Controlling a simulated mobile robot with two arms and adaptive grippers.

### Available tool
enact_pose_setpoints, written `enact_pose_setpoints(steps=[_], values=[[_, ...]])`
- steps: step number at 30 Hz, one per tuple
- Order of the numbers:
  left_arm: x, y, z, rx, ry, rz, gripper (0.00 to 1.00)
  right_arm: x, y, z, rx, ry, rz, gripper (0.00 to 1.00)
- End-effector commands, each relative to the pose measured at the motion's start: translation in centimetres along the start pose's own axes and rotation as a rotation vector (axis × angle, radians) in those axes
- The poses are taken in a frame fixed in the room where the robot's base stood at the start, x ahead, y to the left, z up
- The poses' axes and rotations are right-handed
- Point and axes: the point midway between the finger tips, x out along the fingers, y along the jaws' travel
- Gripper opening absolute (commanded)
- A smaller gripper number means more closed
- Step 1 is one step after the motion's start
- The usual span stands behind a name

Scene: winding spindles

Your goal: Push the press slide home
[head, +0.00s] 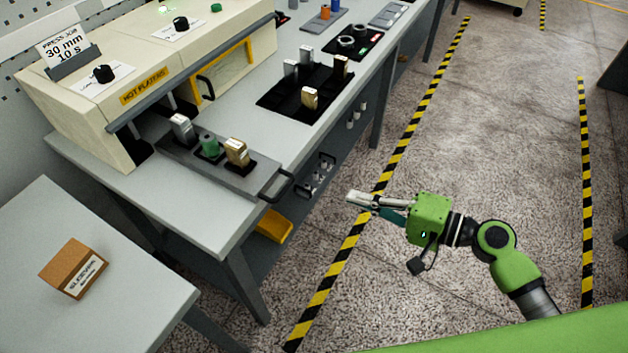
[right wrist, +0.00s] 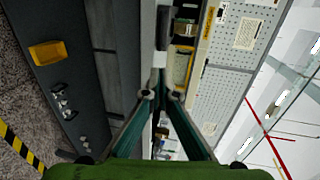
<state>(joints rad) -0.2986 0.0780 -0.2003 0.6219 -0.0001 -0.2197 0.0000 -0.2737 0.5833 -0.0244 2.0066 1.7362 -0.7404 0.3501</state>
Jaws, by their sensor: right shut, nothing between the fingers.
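The press slide (head: 225,178) is a grey tray drawn out of the front of the cream press (head: 75,105). It has a dark bar handle (head: 277,186) at its near right end, over the bench edge. A silver block (head: 182,128), a green cylinder (head: 209,146) and a brass-coloured block (head: 237,152) stand on it in a row. My right gripper (head: 352,197) is shut and empty, over the floor to the right of the handle and apart from it. Its closed fingers also show in the right wrist view (right wrist: 160,60). My left gripper is out of view.
A black tray (head: 290,107) with several metal blocks sits on the bench behind the slide. A yellow bin (head: 274,226) is below the bench top. An orange-brown box (head: 74,268) lies on the side table at left. The aisle floor (head: 480,120) is clear.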

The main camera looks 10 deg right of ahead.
Motion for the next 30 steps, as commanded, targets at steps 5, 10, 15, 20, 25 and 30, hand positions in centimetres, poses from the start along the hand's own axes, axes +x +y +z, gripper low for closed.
enact_pose_setpoints(steps=[5,10,15,20,25,30], values=[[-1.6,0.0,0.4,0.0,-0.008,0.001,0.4,3.4,-0.6,-0.1,0.0,0.001,-0.003,0.0],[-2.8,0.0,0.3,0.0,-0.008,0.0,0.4,7.2,-0.5,-0.1,0.0,0.001,-0.002,0.0],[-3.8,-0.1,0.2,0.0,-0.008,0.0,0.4,10.3,-0.4,-0.1,0.0,0.002,0.0,0.0],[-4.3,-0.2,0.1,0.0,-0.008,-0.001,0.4,12.1,-0.1,-0.1,-0.001,0.003,0.001,0.0],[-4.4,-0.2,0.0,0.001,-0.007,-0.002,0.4,12.8,0.0,-0.1,-0.002,0.002,0.002,0.0],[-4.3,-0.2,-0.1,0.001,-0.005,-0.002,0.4,12.8,0.1,-0.1,-0.003,0.003,0.003,0.0]])
